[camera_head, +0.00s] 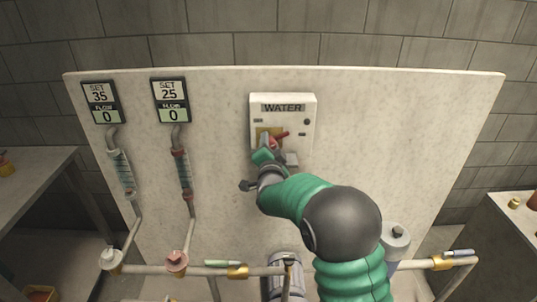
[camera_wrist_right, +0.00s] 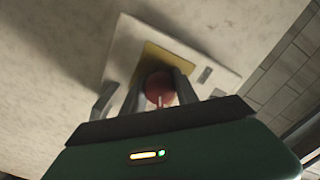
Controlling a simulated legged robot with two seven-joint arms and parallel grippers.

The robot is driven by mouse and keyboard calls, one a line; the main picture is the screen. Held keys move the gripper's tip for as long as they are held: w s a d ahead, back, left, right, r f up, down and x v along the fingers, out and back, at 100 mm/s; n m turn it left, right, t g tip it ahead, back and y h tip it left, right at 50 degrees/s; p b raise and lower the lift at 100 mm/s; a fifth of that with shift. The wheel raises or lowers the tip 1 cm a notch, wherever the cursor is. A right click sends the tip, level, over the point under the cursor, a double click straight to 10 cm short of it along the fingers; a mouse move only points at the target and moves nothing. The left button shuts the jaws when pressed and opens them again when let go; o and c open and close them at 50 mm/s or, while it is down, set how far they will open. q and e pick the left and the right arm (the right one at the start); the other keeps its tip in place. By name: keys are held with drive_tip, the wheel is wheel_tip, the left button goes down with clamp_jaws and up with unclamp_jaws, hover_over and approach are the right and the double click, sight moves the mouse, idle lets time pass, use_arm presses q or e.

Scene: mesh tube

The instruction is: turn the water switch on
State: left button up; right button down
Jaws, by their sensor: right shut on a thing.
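The white water switch box (camera_head: 307,110), labelled "WATER", is mounted on the pale wall panel. It has a yellow plate (camera_head: 262,132) and a red switch handle (camera_head: 282,136), largely covered by my right gripper (camera_head: 273,143). In the right wrist view, the round red end of the handle (camera_wrist_right: 158,88) sits between the two dark fingers of my right gripper (camera_wrist_right: 158,98), which is shut on it. The yellow plate (camera_wrist_right: 170,62) shows behind the fingers. My left gripper is not in view.
Two flow displays, SET 35 (camera_head: 100,96) and SET 25 (camera_head: 170,94), both read 0. Tubes run below them to a pipe (camera_head: 200,270) with valves. A grey cylinder (camera_head: 396,237) stands right of my arm. The panel's right part is clear.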

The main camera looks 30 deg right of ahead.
drive_tip(key=m+b, duration=0.3)
drive_tip(key=shift+s+d+f+b, duration=0.15)
drive_tip(key=shift+d+f+b, duration=0.05)
drive_tip(key=shift+f+b, duration=0.15)
drive_tip(key=shift+m+b, duration=0.9)
drive_tip(key=shift+m, duration=0.3)
drive_tip(key=shift+r, duration=0.1)
drive_tip(key=c, duration=1.2)
unclamp_jaws()
drive_tip(key=shift+s, duration=0.1)
drive_tip(key=shift+o, duration=1.3)
drive_tip(key=shift+s+r, duration=0.1)
